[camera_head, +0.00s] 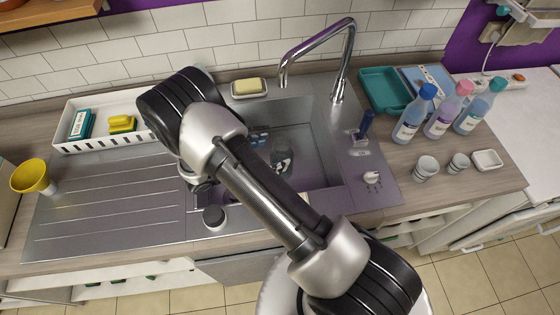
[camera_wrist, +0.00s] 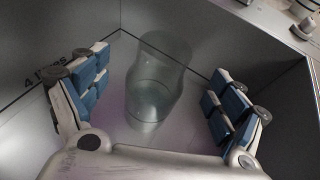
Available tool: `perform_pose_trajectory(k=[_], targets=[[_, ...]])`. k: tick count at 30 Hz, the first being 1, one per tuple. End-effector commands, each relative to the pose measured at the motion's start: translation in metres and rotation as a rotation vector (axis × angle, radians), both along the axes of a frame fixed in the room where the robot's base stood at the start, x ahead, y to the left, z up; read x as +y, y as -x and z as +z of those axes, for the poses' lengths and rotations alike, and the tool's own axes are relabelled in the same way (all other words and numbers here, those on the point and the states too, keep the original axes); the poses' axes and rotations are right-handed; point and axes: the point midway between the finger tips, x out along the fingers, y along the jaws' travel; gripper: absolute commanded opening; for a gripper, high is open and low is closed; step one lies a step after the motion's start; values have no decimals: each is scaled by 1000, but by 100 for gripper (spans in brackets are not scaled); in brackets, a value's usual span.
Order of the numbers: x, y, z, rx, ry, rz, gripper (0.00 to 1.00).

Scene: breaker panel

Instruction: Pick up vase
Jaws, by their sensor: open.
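The vase (camera_wrist: 157,78) is a clear, greenish glass vessel standing in the sink basin. In the head view it shows as a small clear shape (camera_head: 282,158) inside the basin. My gripper (camera_wrist: 157,92) is open in the wrist view, with one blue-padded finger left of the vase and the other right of it. There is a visible gap on each side, and the vase appears a little beyond the fingers. In the head view, my arm hides most of the gripper; only some blue pads (camera_head: 259,138) show.
The sink basin's walls (camera_wrist: 230,40) surround the vase and gripper. A curved faucet (camera_head: 320,48) rises behind the basin. Several bottles (camera_head: 413,115) and small cups (camera_head: 426,168) stand on the right counter. A white tray (camera_head: 105,145) with sponges is at left.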

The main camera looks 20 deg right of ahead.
Motion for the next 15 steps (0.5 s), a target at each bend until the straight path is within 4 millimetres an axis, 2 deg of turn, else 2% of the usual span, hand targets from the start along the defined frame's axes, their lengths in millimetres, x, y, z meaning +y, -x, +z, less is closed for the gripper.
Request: perform_pose_trajectory(k=[1, 6, 15], targets=[[0, 1, -15, 2, 1, 0, 88], [0, 1, -42, 1, 0, -2, 88], [-25, -5, -49, -1, 0, -6, 88]])
